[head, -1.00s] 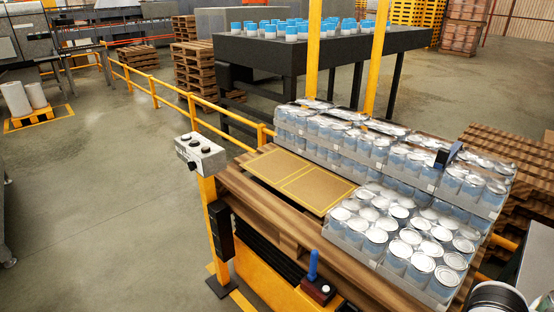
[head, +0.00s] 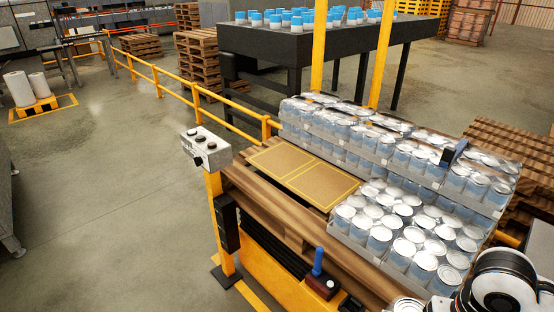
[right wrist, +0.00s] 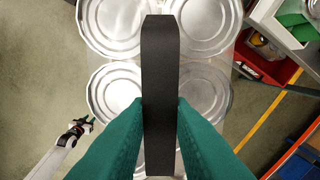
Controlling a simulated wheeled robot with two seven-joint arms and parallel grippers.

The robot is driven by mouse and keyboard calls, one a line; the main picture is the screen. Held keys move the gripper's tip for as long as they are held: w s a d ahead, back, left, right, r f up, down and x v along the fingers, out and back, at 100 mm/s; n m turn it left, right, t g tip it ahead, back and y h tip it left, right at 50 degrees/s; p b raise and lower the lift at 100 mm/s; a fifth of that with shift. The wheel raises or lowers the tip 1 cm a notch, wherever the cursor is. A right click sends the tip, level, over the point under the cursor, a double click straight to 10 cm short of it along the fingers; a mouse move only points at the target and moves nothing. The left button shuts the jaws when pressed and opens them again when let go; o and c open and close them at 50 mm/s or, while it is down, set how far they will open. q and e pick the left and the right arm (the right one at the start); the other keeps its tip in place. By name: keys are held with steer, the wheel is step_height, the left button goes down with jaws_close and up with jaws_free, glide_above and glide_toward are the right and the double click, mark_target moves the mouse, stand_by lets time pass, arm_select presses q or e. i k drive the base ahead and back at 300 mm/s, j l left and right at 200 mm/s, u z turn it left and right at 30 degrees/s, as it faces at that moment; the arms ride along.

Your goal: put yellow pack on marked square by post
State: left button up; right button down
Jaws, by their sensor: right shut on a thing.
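My right gripper (right wrist: 161,112) shows in the right wrist view, its green fingers shut on a black strap handle (right wrist: 160,50). Below the handle is a pack of cans (right wrist: 115,25) with silver lids; its side colour is hidden, so I cannot tell that it is yellow. Yellow-outlined squares (head: 318,184) lie bare on a brown sheet on the pallet in the head view, beside stacked can packs. The post with a grey button box (head: 206,148) stands left of the pallet. My left gripper (right wrist: 76,128) is small in the right wrist view; its opening is unclear.
Clear-wrapped packs of blue-white cans (head: 400,232) fill the pallet's near right, with a taller row (head: 350,135) behind. A yellow railing (head: 200,93) and dark table (head: 330,42) stand beyond. A red bin (right wrist: 265,65) is at right in the right wrist view.

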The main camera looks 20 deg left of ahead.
mark_target(278, 161)
steer(key=i+j+u, duration=0.65)
steer(key=i, duration=0.3)
steer(key=i+j+u, duration=0.35)
steer(key=i, duration=0.2)
steer(key=k+l, duration=0.05)
steer(key=l, duration=0.05)
